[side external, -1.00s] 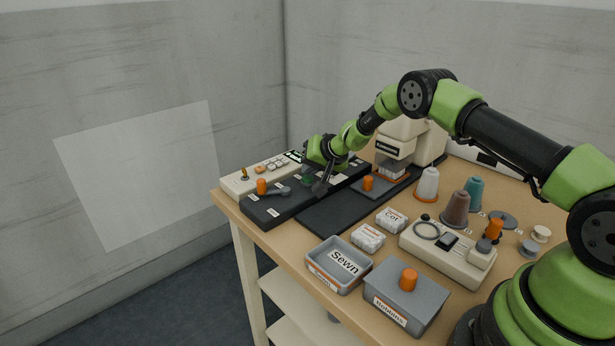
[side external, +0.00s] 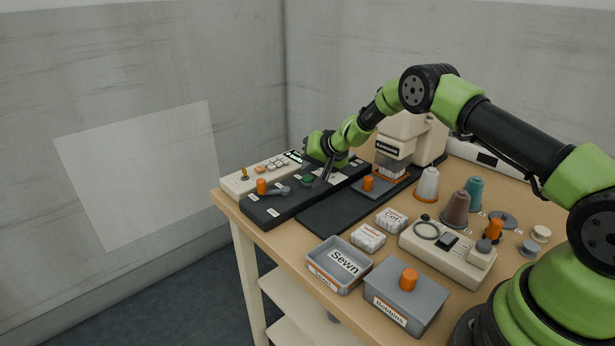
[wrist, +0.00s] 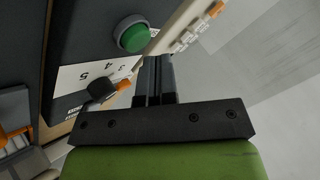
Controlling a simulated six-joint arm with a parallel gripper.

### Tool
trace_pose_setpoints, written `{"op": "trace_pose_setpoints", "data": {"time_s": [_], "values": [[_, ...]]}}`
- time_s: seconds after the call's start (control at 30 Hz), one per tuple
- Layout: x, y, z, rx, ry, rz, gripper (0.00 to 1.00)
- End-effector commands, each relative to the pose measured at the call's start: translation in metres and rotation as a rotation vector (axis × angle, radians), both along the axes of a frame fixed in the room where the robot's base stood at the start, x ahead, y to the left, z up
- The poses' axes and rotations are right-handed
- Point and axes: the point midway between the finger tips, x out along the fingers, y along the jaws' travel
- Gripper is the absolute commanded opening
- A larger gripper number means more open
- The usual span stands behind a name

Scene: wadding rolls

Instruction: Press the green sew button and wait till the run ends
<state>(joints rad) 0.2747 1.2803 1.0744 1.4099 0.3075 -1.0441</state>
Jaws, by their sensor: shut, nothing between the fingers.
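The green sew button (side external: 307,180) sits on the dark control panel (side external: 272,209) at the left of the table. It shows as a domed green cap in a grey ring in the wrist view (wrist: 133,37). My gripper (side external: 326,179) is shut and empty. It is just right of the button in the side view, apart from it. In the wrist view its shut fingertips (wrist: 158,62) lie below and right of the button.
A black knob (wrist: 101,90) sits by a number scale near the button. An orange knob (side external: 261,186) stands on the panel's left. A cream keypad box (side external: 236,184) lies behind. The Sewn tray (side external: 325,283), bobbin box (side external: 424,311) and thread cones (side external: 455,209) occupy the front and right.

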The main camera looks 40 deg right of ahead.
Motion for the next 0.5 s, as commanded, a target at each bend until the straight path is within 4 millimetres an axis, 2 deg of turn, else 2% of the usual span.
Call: {"op": "trace_pose_setpoints", "data": {"time_s": [0.27,0.5], "values": [[0.0,0.0,0.002,0.001,0.0,-0.001,0.0],[0.0,0.0,0.025,0.0,-0.003,0.001,0.0]]}}
